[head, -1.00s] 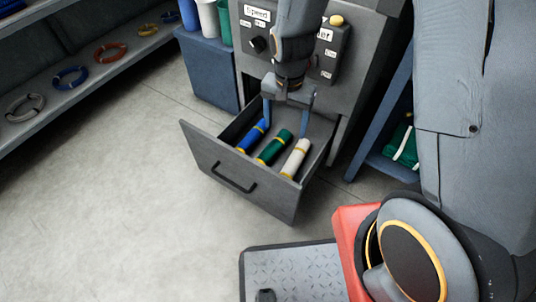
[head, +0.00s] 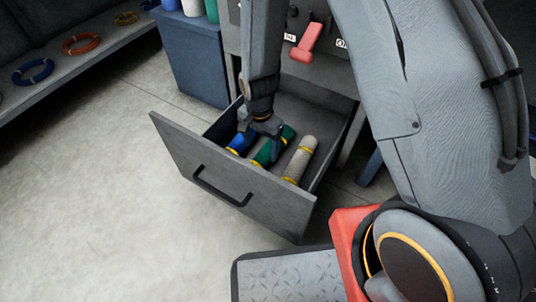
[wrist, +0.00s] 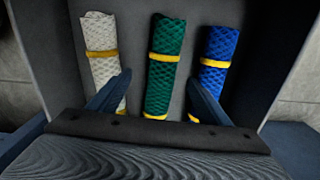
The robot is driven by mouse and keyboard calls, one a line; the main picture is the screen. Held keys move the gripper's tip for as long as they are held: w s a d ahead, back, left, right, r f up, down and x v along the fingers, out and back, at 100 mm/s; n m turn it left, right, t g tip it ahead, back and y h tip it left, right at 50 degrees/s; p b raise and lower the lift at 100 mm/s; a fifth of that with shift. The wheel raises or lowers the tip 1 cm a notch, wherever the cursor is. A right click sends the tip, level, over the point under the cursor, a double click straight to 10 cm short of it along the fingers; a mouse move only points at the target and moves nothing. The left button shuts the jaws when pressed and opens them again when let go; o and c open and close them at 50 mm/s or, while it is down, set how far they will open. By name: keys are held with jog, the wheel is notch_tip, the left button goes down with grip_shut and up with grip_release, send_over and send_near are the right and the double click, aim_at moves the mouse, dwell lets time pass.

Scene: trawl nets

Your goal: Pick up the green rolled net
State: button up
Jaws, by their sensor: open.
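The green rolled net (head: 267,150) lies in the open drawer (head: 232,186), between a blue rolled net (head: 241,142) and a white rolled net (head: 301,158). Each roll has yellow bands. In the wrist view the green net (wrist: 166,65) lies in the middle, the white one (wrist: 102,55) at left and the blue one (wrist: 217,62) at right. My gripper (head: 260,142) is open and empty, low over the drawer. In the wrist view its two fingers (wrist: 158,92) are spread to either side of the green net. Whether they touch any roll I cannot tell.
The drawer front has a dark handle (head: 221,187). A blue bin (head: 190,56) stands left of the cabinet. A red lever (head: 305,44) is on the cabinet above the drawer. A shelf with coloured rings (head: 82,43) runs at far left. The floor at left is clear.

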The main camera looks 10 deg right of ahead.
aim_at(260, 158)
jog(key=shift+a+f+b, duration=0.15)
jog(key=shift+f+b, duration=1.15)
jog(key=shift+f, duration=0.6)
jog(key=shift+a+f+b, duration=0.1)
jog(key=shift+f+b, duration=1.15)
jog(key=shift+f, duration=0.65)
jog(key=c, duration=1.6)
